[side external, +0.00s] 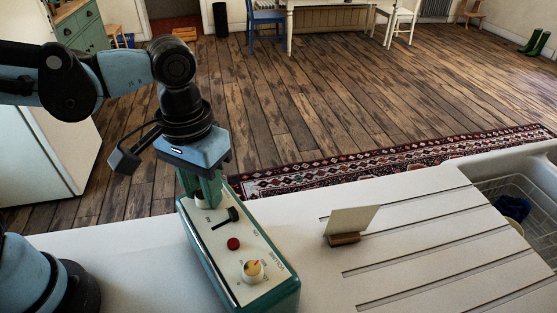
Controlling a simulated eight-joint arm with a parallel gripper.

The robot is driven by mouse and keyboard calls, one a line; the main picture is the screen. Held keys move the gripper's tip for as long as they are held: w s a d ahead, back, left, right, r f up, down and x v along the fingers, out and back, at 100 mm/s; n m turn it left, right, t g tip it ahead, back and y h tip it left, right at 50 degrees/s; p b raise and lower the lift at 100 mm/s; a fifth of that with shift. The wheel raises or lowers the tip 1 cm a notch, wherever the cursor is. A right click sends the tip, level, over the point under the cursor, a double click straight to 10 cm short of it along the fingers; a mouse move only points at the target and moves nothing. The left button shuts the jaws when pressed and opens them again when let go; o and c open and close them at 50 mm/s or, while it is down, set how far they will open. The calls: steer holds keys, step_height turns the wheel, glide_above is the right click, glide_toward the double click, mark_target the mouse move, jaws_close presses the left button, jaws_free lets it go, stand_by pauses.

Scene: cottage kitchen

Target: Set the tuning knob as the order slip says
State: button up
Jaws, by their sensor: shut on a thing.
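A teal box with a cream top panel (216,238) stands on the white counter. My gripper (204,196) points down at the panel's far end, shut on a pale knob (203,204) there, taken to be the tuning knob. The fingers hide most of that knob, so its pointer and scale cannot be read. A cream card (352,220), likely the order slip, stands tilted in a small wooden holder (344,239) to the right of the box. No writing shows on the side facing this view.
On the same panel are a black lever (226,218), a red button (233,243) and a cream volume knob (252,270) with a red pointer. A sink with a wire rack (509,192) is at the right. The grooved counter between is mostly clear.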

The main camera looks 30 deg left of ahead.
steer(key=shift+m, duration=0.9)
steer(key=o, duration=1.1)
steer(key=shift+r, duration=0.15)
step_height(320, 180, up, 12)
steer(key=shift+f, duration=0.1)
steer(key=w+a+f+t, duration=0.1)
steer(key=a+f+t, duration=0.1)
steer(key=a+f, duration=0.2)
steer(key=w+a+f+t, duration=0.1)
steer(key=a+f+t, duration=0.1)
steer(key=a, duration=0.3)
steer(key=w+a+f+t, duration=0.1)
steer(key=a+f+t, duration=0.2)
steer(key=a+f, duration=0.2)
steer(key=shift+a+f+n, duration=0.25)
steer(key=shift+f+n, duration=0.05)
steer(key=shift+n, duration=0.1)
